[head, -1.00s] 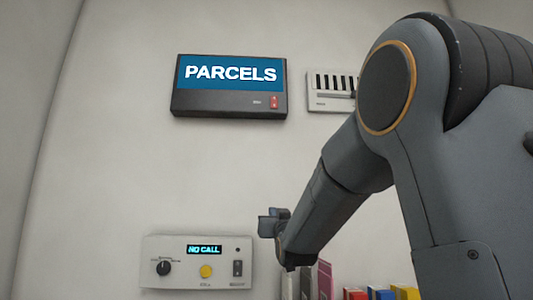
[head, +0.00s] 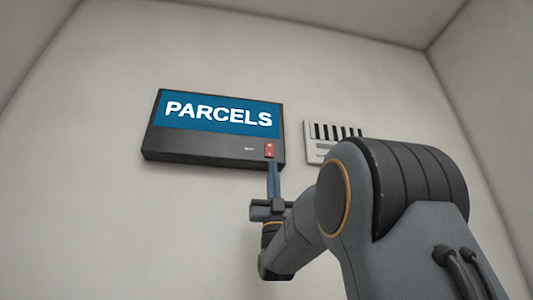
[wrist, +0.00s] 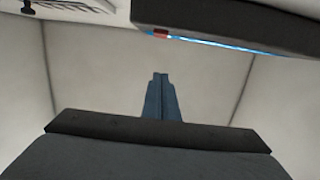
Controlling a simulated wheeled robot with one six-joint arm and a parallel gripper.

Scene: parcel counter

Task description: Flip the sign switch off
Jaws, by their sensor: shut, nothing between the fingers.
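The sign (head: 215,112) is a dark box on the wall with a blue lit face reading PARCELS. Its red rocker switch (head: 269,150) sits at the lower right of the box. My gripper (head: 272,168) is shut and empty, with its fingertips pointing up just below the switch in the head view. I cannot tell whether the fingertips touch it. In the wrist view the shut fingers (wrist: 159,78) point toward the far wall. There the dark underside of the sign (wrist: 230,22) and the red switch (wrist: 160,34) lie above the fingertips, apart from them in the picture.
A white slotted panel (head: 330,140) is on the wall to the right of the sign, partly behind my arm. It also shows at the top left of the wrist view (wrist: 85,6). The wall (head: 90,210) to the left and below is bare.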

